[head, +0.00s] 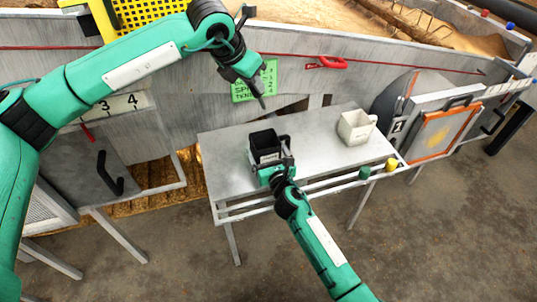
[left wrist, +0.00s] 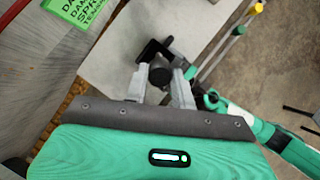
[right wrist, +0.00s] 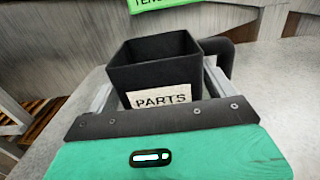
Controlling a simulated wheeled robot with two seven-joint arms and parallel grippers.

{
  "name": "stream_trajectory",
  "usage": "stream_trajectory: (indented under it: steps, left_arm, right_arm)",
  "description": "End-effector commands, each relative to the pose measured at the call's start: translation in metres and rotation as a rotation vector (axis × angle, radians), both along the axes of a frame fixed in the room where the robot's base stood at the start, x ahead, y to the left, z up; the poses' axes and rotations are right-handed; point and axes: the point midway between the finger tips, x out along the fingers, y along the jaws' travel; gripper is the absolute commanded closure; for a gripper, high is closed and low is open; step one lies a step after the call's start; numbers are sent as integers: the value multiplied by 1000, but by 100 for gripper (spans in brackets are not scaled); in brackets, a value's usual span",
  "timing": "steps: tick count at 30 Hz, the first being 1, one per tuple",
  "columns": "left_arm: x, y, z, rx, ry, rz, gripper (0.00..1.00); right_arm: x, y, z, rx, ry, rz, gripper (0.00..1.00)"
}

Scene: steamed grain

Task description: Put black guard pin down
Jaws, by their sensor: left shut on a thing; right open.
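The black guard pin (left wrist: 161,76) is between the fingers of my left gripper (left wrist: 163,88), which is shut on it; its round end faces the left wrist camera. In the head view my left gripper (head: 241,76) is raised in front of the grey wall, above and behind the table. My right gripper (head: 272,161) is open at the near side of a black square container (head: 264,139) on the table. In the right wrist view the black container (right wrist: 155,72) carries a PARTS label, and the fingers lie on either side of it.
The grey metal table (head: 222,165) has clear room left of the container. A white mug-like container (head: 355,127) stands at its right. A green sign (head: 256,82) hangs on the wall behind. Green (head: 364,173) and yellow (head: 391,164) knobs are at the front rail.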

Motion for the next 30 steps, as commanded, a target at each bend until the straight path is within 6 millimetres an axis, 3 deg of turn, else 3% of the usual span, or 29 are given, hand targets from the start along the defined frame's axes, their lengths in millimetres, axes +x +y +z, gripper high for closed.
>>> stream_trajectory:
  steps: [3, 8, 14, 24, 30]
  left_arm:
    - [0, 0, 0, 0, 0, 0, 97]
    - [0, 0, 0, 0, 0, 0, 97]
    - [4, -3, -9, 14, 29, 21, 97]
    - [24, -17, -75, 154, 237, 205, 97]
    - [27, -19, -96, 195, 286, 258, 97]
  right_arm:
    - [0, 0, 0, 0, 0, 0, 18]
    - [0, 0, 0, 0, 0, 0, 49]
    - [0, 0, 0, 0, 0, -1, 49]
    - [0, 0, 0, 0, 1, -1, 49]
    - [0, 0, -1, 0, 1, -1, 49]
